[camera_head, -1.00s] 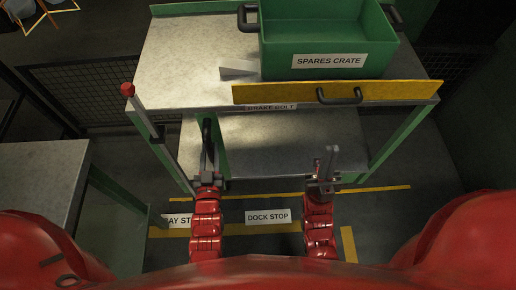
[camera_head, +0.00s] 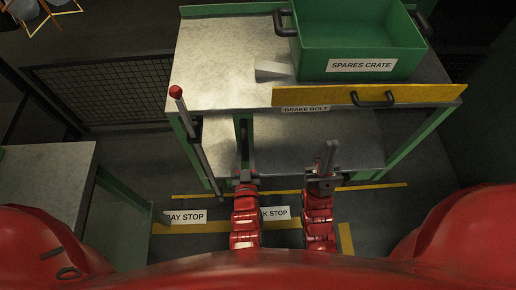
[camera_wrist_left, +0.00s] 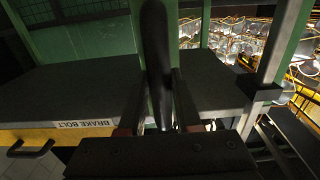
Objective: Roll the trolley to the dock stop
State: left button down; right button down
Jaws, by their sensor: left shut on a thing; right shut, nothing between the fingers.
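The trolley (camera_head: 215,75) has a grey top, a lower shelf (camera_head: 325,150) and green legs. It stands behind the yellow floor lines. The floor label DOCK STOP (camera_head: 275,213) is partly hidden by my left arm; BAY STOP (camera_head: 187,216) lies left of it. My left gripper (camera_head: 246,180) is shut at the trolley's near side on a dark upright bar, seen in the left wrist view as a black bar (camera_wrist_left: 156,60) between the fingers. My right gripper (camera_head: 326,178) is shut and empty, in front of the lower shelf.
The green SPARES CRATE (camera_head: 360,45) rides on top, with a yellow panel (camera_head: 330,97) and the BRAKE BOLT label (camera_head: 305,109) at the near edge. A red-tipped rod (camera_head: 176,92) stands at the left corner. A grey table (camera_head: 45,180) is at left; a mesh fence (camera_head: 100,95) stands behind.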

pick_arm(q)
jog(key=shift+d+f, duration=0.1)
jog(key=shift+d, duration=1.6)
jog(key=shift+d, duration=0.1)
